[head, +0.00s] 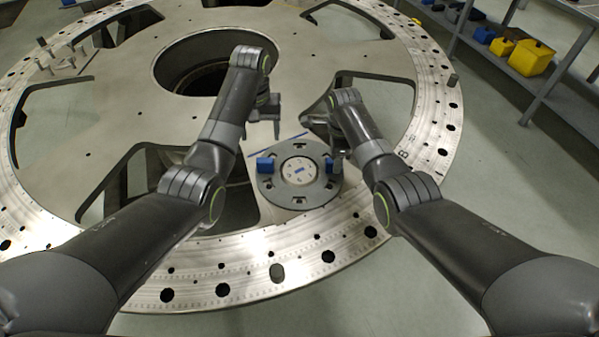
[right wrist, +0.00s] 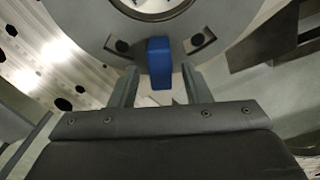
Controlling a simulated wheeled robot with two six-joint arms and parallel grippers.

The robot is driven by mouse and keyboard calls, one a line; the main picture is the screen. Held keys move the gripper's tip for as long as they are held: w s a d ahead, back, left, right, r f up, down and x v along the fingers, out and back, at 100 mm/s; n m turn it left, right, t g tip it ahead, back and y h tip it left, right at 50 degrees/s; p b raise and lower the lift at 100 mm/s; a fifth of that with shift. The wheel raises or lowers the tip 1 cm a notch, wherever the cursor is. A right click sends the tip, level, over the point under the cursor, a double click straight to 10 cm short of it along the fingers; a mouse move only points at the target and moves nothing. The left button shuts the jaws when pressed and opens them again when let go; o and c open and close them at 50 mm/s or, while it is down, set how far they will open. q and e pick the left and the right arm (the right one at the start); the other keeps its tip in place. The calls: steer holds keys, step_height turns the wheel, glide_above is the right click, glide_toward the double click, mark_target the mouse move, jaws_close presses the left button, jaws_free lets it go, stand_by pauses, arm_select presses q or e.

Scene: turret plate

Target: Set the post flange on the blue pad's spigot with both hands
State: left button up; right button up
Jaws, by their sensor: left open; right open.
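The post flange (head: 270,187) is a dark grey ring with slots, lying on the turret plate around a pale round disc (head: 291,178) with a small blue mark. I cannot tell whether that disc is the spigot, or whether the ring is fully seated. A blue block (head: 265,165) stands on the ring's left side. Another blue block (right wrist: 159,62) on the ring lies between the right gripper's (right wrist: 158,88) fingers, which are apart with gaps beside it. My left gripper (head: 263,128) is open and empty, above the plate beyond the ring's upper left.
The large metal turret plate (head: 130,75) has a big central hole (head: 185,85) and several cut-outs. Small grey posts stand at the plate's far left.

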step_height(320, 180, up, 10)
stand_by(0.4)
step_height(320, 180, up, 9)
steer(key=p, duration=0.9)
stand_by(0.5)
steer(key=shift+f, duration=0.1)
